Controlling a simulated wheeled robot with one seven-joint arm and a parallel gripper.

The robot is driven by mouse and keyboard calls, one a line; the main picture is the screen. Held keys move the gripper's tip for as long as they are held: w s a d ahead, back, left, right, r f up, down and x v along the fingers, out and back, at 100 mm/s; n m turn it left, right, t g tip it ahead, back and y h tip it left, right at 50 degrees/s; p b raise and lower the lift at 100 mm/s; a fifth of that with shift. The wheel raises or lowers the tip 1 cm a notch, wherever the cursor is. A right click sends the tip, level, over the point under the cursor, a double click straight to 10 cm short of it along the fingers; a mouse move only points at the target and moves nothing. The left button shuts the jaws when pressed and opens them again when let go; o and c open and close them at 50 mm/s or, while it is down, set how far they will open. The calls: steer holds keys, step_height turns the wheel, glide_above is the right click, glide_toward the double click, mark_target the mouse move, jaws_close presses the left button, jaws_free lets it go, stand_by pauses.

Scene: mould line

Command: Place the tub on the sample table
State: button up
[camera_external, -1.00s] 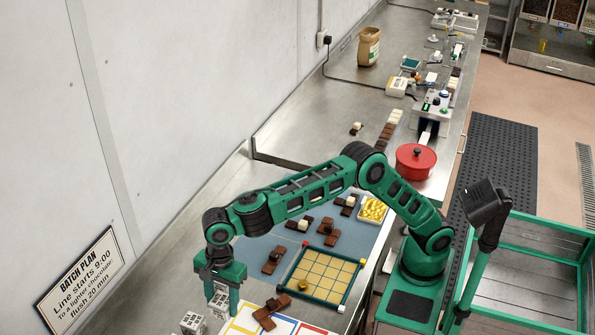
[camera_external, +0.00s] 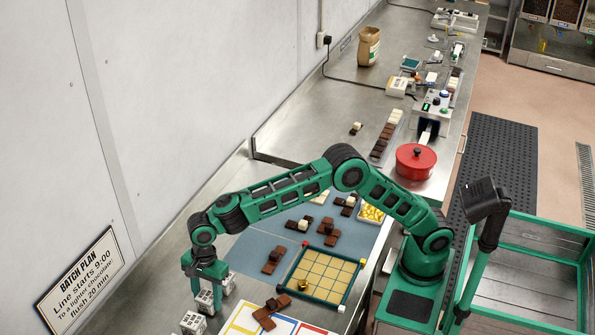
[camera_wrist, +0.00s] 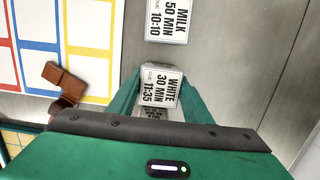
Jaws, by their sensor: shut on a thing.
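My gripper (camera_external: 206,291) is low over the near left of the steel table (camera_external: 262,175), pointing down. It is shut on a small white block-like tub with black lettering (camera_external: 205,301). In the wrist view this tub (camera_wrist: 160,88) reads WHITE 30 MIN 11:35 and sits between the green fingers. I cannot tell whether it touches the table. A similar tub (camera_external: 193,323) reading MILK 50 MIN 10:10 in the wrist view (camera_wrist: 168,20) stands in front, apart from it. Another white labelled block (camera_external: 229,283) shows behind my gripper. None of the views labels a sample table.
A white board with coloured frames (camera_external: 240,324) lies right of my gripper, with a brown chocolate piece (camera_external: 270,313). Beyond are a yellow grid tray (camera_external: 323,277), chocolate pieces on a blue mat, a tray of yellow pieces (camera_external: 372,210) and a red pot (camera_external: 416,162). The wall is left.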

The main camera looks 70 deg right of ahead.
mark_target(210, 291)
steer(key=shift+f, duration=0.35)
steer(key=shift+f, duration=0.1)
steer(key=o, duration=1.2)
steer(key=shift+o, duration=0.2)
step_height(210, 291, up, 12)
steer(key=d, duration=0.1)
steer(key=shift+d, duration=0.35)
